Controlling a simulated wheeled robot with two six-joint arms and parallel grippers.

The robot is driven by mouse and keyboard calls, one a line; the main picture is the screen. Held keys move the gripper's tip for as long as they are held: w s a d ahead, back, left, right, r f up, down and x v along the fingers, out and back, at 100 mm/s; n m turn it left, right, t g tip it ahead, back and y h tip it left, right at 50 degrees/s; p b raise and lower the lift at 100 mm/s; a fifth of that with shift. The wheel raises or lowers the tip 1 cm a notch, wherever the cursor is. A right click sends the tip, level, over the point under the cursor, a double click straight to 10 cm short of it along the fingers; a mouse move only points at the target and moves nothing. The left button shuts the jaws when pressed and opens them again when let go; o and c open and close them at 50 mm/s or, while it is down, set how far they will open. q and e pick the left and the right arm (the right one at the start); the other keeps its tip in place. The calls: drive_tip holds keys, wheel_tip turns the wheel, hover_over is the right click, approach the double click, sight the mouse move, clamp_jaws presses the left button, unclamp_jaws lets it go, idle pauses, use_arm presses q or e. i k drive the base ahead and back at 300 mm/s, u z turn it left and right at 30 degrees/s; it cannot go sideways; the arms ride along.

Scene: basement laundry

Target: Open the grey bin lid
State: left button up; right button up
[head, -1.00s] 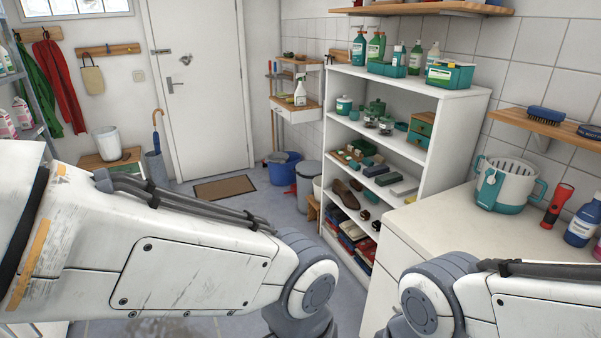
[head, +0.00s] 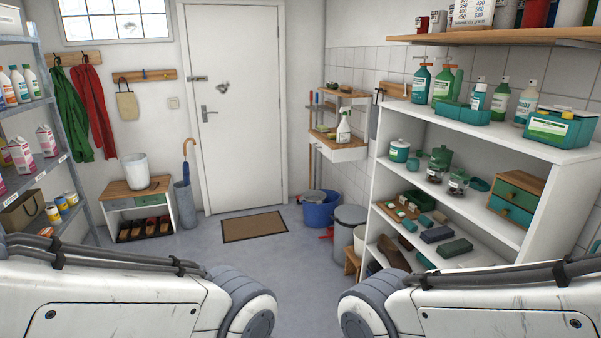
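A grey bin with a grey lid (head: 350,215) stands on the floor right of the blue bucket, beside the white shelf unit. Its lid looks closed. Part of its right side is hidden by a smaller whitish bin and the shelf. My two arms come in from the lower left and lower right, both well short of the bin. Neither gripper shows in the head view; only white arm links and grey joints do.
A blue bucket (head: 318,212) stands left of the bin. A white shelf unit (head: 557,195) loaded with bottles and boxes fills the right. A doormat (head: 254,226) lies before the white door (head: 232,110). A shoe bench (head: 135,198) and umbrella stand (head: 185,205) stand left. The middle floor is clear.

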sight(348, 213)
drive_tip(key=u, duration=0.35)
drive_tip(key=i, duration=2)
drive_tip(key=z, duration=0.45)
drive_tip(key=i, duration=1.45)
drive_tip(key=z, duration=0.45)
